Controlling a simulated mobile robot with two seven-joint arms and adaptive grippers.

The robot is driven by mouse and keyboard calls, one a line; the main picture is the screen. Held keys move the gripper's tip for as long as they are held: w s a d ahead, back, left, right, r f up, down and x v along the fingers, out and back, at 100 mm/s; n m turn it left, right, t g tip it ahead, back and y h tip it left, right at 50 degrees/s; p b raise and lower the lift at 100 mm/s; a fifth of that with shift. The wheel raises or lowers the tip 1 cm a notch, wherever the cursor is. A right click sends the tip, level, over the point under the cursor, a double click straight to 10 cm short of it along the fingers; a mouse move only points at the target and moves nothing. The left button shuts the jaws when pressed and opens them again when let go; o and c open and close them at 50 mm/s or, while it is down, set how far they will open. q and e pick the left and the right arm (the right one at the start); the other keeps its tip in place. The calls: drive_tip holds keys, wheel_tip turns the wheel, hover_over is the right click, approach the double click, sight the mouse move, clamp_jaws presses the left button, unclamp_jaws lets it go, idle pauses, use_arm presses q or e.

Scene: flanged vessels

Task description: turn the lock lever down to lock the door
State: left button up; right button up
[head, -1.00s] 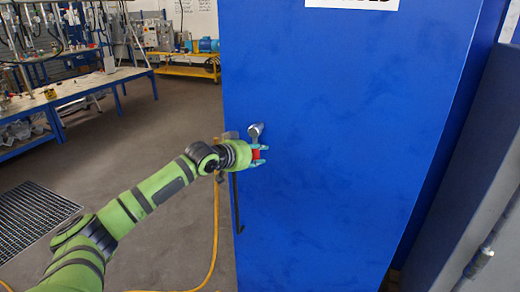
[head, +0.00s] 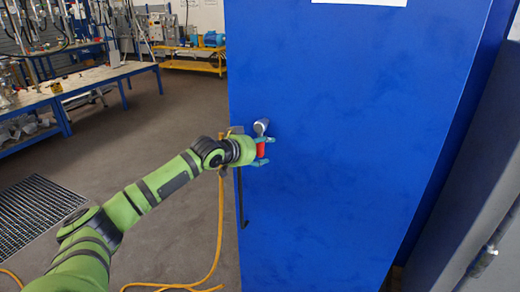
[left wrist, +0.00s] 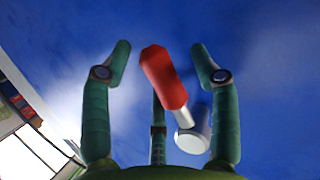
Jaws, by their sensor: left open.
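The lock lever has a red grip (head: 261,150) and a silver hub (head: 262,126) on the tall blue door (head: 340,130). In the head view the grip lies below the hub. My left gripper (head: 269,151) is open at the door, its fingers around the red grip. In the left wrist view the grip (left wrist: 164,77) lies between the spread fingers of the left gripper (left wrist: 162,52), with gaps on both sides. The hub (left wrist: 193,138) shows at lower right there, near the right finger. My right gripper is not in view.
A dark bar handle (head: 242,198) hangs below my left wrist near the door's left edge. A grey panel (head: 470,225) stands at the right. Workbenches (head: 85,80) and a yellow stand (head: 190,66) are at the back left.

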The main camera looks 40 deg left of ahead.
use_arm(q)
drive_tip(key=shift+s, duration=0.1)
drive_tip(key=v, duration=0.6)
drive_tip(key=shift+a, duration=0.1)
approach(258, 150)
drive_tip(key=shift+s+r, duration=0.4)
drive_tip(key=shift+s, duration=0.05)
drive_tip(key=shift+f, duration=0.1)
idle(0.6)
